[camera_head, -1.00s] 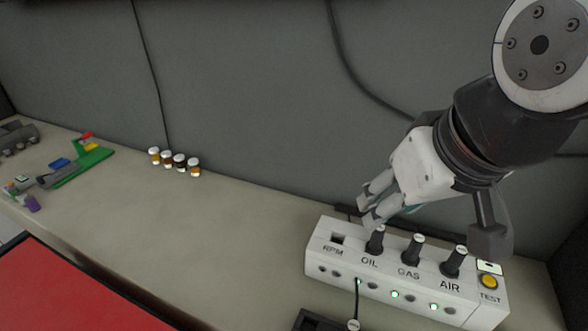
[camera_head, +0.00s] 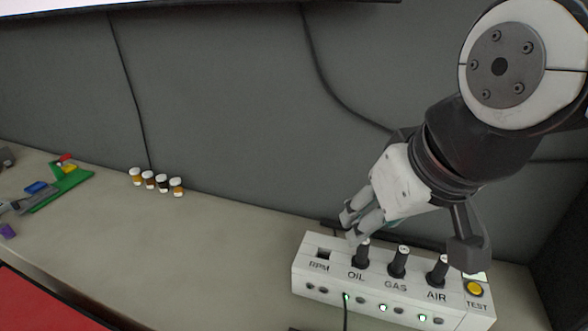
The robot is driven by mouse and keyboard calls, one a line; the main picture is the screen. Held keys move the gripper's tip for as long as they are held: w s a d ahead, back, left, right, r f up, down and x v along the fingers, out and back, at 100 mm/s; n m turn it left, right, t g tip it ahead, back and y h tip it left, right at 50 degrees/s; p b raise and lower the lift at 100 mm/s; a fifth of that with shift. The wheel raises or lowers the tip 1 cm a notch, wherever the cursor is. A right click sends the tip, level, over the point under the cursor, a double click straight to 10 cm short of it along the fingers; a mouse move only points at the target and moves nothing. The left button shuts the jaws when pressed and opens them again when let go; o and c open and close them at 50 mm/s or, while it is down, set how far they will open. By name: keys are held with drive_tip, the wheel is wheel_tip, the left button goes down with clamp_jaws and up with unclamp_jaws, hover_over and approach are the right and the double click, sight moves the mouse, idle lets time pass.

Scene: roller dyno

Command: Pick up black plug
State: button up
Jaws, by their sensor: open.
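Three black plugs stand upright in a white box (camera_head: 312,278): one at OIL (camera_head: 360,256), one at GAS (camera_head: 398,263) and one at AIR (camera_head: 437,270). The RPM socket (camera_head: 323,254) at the box's left end is empty. My gripper (camera_head: 352,226) is open and empty, its fingers pointing down and left, just above and behind the OIL plug in the picture. Whether a finger touches that plug I cannot tell. A dark cable (camera_head: 346,314) runs down from the box's front out of the frame; its lower end is not visible.
A yellow TEST button (camera_head: 474,288) sits at the box's right end. Several small white-capped bottles (camera_head: 157,181) and a green toy-like part (camera_head: 68,186) stand far left. The bench (camera_head: 190,240) between is clear. A grey wall (camera_head: 220,110) rises behind.

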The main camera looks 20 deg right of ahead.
drive_tip(key=shift+o, duration=0.5)
drive_tip(key=shift+a, duration=0.15)
drive_tip(key=w+d+f+n+g+h+p, duration=0.3)
drive_tip(key=f+n+g+p, duration=0.1)
drive_tip(key=f+n, duration=0.65)
drive_tip(key=shift+s+a+f+n+g+y+p, duration=0.25)
drive_tip(key=shift+s+a+f+n+y, duration=0.3)
drive_tip(key=shift+f+n, duration=1.8)
drive_tip(key=shift+s+a+f+n+g+y+p, duration=0.25)
drive_tip(key=shift+a+f+n+y, duration=0.35)
drive_tip(key=shift+f, duration=3.2)
drive_tip(key=shift+s+a+f+n+g+y+p, duration=0.2)
drive_tip(key=shift+s+a+f+n+g+y, duration=0.4)
drive_tip(key=shift+f+n, duration=1.85)
drive_tip(key=shift+w+a+f+m+t+h, duration=0.15)
drive_tip(key=shift+f+m+t+h, duration=0.15)
drive_tip(key=shift+f+m, duration=0.35)
